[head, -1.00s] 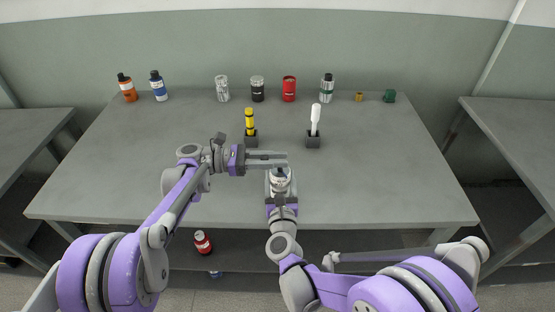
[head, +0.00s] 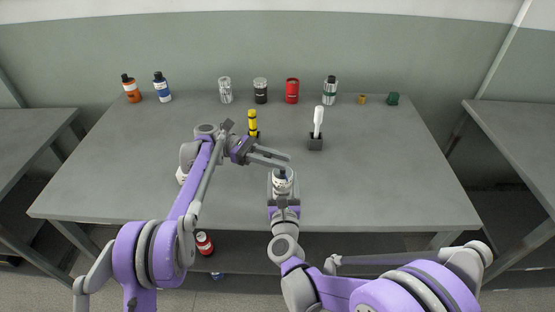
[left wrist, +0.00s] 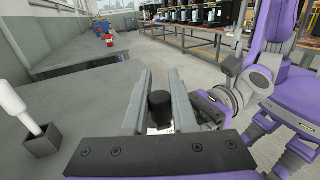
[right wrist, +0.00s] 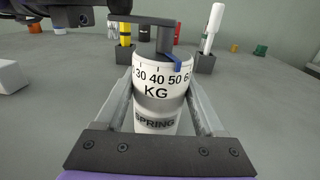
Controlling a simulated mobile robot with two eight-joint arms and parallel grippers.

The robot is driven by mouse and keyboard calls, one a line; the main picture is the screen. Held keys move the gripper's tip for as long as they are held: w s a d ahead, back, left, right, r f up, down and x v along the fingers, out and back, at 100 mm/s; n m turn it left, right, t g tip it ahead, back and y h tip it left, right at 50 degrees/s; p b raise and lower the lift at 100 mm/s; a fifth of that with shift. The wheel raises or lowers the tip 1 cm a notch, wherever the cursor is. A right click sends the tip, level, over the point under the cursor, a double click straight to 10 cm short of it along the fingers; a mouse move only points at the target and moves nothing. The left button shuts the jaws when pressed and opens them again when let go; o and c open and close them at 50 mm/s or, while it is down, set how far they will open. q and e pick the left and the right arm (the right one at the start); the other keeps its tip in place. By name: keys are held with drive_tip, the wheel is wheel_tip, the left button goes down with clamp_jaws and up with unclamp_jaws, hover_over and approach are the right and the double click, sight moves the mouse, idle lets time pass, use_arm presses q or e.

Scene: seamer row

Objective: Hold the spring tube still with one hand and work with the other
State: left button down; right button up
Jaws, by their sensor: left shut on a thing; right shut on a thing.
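The spring tube (head: 282,187) stands upright near the table's front edge. In the right wrist view it is a white cylinder (right wrist: 158,95) with a KG scale and the word SPRING, and a blue piece near its top. My right gripper (head: 284,198) is shut on the tube's body, a finger on each side. My left gripper (head: 284,161) reaches over the tube from the left. In the left wrist view a black knob (left wrist: 160,104) at the tube's top lies between its fingers, and it is shut on that knob. The left fingers partly hide the tube's top.
A yellow tool (head: 252,121) and a white-handled tool (head: 318,120) stand in dark holders behind the tube. Several bottles and cans line the table's back edge, such as a red can (head: 292,90). A white block (right wrist: 12,77) lies left of the tube. The table's right side is clear.

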use_arm(q)
drive_tip(key=c, duration=0.7)
unclamp_jaws()
wheel_tip(320, 180, up, 10)
drive_tip(key=shift+r, duration=0.1)
